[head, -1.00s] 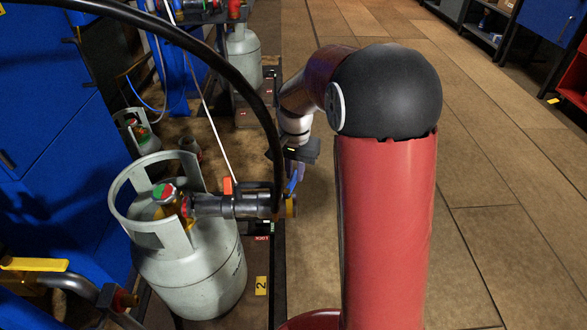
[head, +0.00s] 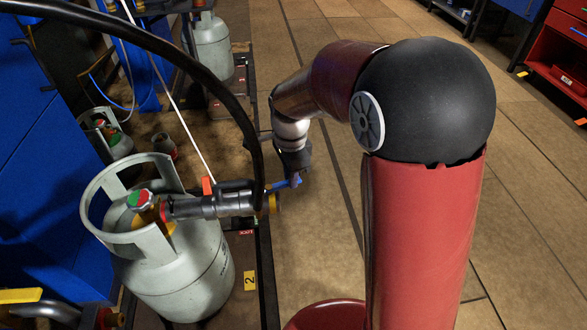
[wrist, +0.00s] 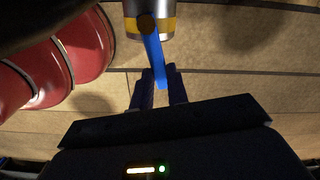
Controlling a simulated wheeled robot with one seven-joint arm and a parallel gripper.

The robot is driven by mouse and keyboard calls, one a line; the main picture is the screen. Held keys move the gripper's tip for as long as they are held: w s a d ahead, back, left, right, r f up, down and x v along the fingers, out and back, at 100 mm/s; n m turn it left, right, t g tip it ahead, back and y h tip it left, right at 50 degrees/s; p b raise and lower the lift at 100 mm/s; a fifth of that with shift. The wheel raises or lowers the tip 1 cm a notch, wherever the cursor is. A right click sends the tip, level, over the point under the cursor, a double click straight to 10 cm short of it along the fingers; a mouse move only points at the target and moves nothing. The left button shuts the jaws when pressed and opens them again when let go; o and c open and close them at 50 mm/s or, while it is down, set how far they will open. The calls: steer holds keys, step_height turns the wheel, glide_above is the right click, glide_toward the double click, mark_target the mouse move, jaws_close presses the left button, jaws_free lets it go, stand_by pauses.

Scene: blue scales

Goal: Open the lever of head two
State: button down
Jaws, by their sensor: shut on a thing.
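Head two (head: 225,204) is a grey and black filling head with a yellow ring at its right end, joined to the valve of a grey gas cylinder (head: 195,268). A plate marked 2 (head: 250,281) is beside the cylinder. The blue lever (head: 282,184) sticks out to the right from the head's end. In the wrist view, the lever (wrist: 153,52) runs from the yellow-ringed end down between my fingers. My gripper (wrist: 160,80) is shut on the lever's free end. In the head view, my gripper (head: 295,178) is small and partly hidden by my wrist.
A black hose (head: 215,80) arcs over the head. A blue cabinet (head: 40,140) is at the left. Another cylinder (head: 211,48) stands farther back. A small cylinder (head: 116,140) is behind the near one. The tiled floor (head: 320,240) right of the platform is open.

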steer(key=shift+s+d+m, duration=0.1)
steer(key=shift+s+m, duration=0.25)
steer(key=shift+m, duration=0.35)
steer(key=shift+s+d+m, duration=0.1)
steer(key=shift+s+m, duration=0.2)
steer(key=shift+m, duration=0.4)
steer(key=c, duration=1.4)
jaws_free()
steer(key=shift+o, duration=0.2)
steer(key=shift+r, duration=0.1)
step_height(320, 180, up, 8)
steer(key=shift+p, duration=0.4)
